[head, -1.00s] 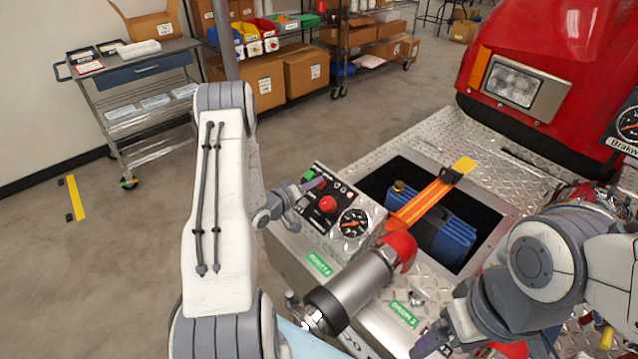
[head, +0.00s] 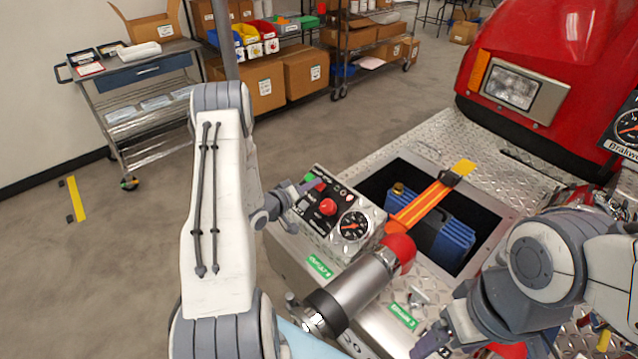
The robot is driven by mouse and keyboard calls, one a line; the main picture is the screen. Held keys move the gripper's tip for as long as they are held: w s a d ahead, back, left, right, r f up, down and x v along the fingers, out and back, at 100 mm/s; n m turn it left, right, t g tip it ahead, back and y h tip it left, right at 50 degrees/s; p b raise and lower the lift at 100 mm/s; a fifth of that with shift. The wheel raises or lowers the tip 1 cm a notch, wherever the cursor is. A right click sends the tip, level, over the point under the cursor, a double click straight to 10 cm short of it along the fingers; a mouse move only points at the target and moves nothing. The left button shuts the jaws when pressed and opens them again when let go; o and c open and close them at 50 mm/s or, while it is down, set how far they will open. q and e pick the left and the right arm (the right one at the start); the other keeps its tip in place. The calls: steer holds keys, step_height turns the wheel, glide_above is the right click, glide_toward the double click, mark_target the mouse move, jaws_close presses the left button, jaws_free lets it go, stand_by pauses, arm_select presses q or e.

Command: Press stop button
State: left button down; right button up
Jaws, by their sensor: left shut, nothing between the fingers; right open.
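The control panel (head: 335,225) sits on the diamond-plate bumper, with a black face, a red mushroom button (head: 327,207), a green button (head: 309,177) and a round gauge (head: 354,225). The red button stands up and nothing covers it. My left gripper (head: 310,187) is shut and empty at the panel's upper left edge, its tip close beside the green button; I cannot tell whether it touches. My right gripper (head: 462,347) is open at the bottom edge, low in front of the bumper, partly cut off by the frame.
A metal cylinder with a red cap (head: 365,285) stands out in front of the panel. Right of the panel, an open bay holds a blue container (head: 440,235) under an orange strap (head: 430,205). The red truck body (head: 560,60) rises behind.

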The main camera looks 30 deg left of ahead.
arm_select(q)
steer(key=shift+r, duration=0.1)
steer(key=r+p, duration=0.1)
steer(key=s+r+p, duration=0.1)
steer(key=r, duration=0.1)
steer(key=s+a+r+p, duration=0.1)
steer(key=shift+s+r+p, duration=0.15)
steer(key=shift+s+p, duration=0.1)
steer(key=shift+p, duration=0.05)
stand_by(0.4)
stand_by(0.6)
